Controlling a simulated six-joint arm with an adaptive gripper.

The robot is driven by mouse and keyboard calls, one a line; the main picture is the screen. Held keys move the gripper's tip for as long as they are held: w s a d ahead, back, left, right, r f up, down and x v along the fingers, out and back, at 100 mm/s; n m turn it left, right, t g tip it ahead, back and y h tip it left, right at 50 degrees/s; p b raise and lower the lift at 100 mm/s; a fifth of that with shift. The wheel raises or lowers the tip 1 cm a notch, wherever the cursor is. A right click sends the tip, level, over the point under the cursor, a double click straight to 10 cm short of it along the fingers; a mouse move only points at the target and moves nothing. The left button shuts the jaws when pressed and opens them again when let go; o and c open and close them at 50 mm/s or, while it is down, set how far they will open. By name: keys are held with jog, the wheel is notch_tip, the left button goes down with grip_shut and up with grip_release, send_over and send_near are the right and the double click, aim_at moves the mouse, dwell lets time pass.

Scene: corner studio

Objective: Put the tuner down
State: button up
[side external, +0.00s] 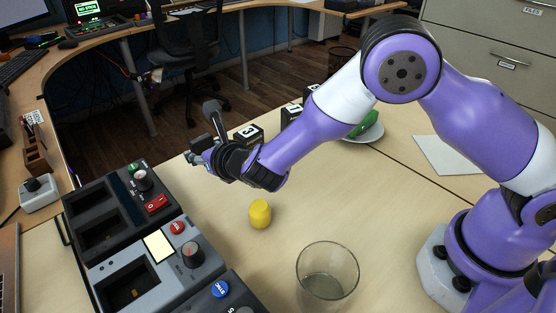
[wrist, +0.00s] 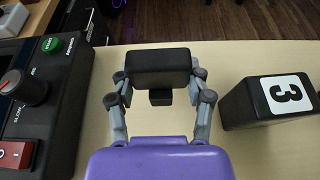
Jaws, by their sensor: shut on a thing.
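The tuner (wrist: 158,66) is a dark block with a smaller black piece (wrist: 160,97) below it in the wrist view. My gripper (wrist: 160,88) is shut on it, with one grey finger on each side. In the side external view my gripper (side external: 208,148) is above the far edge of the wooden table, and the dark tuner (side external: 211,107) sticks up from it. The fingers' contact with the tuner is partly hidden in that view.
A black block marked 3 (wrist: 268,102) stands right of my gripper in the wrist view. Control boxes (side external: 130,190) with buttons and open bays are at left.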

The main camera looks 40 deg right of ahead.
jog(key=shift+f, duration=1.3)
jog(key=shift+f, duration=0.1)
jog(key=o, duration=1.1)
jog(key=shift+c, duration=0.2)
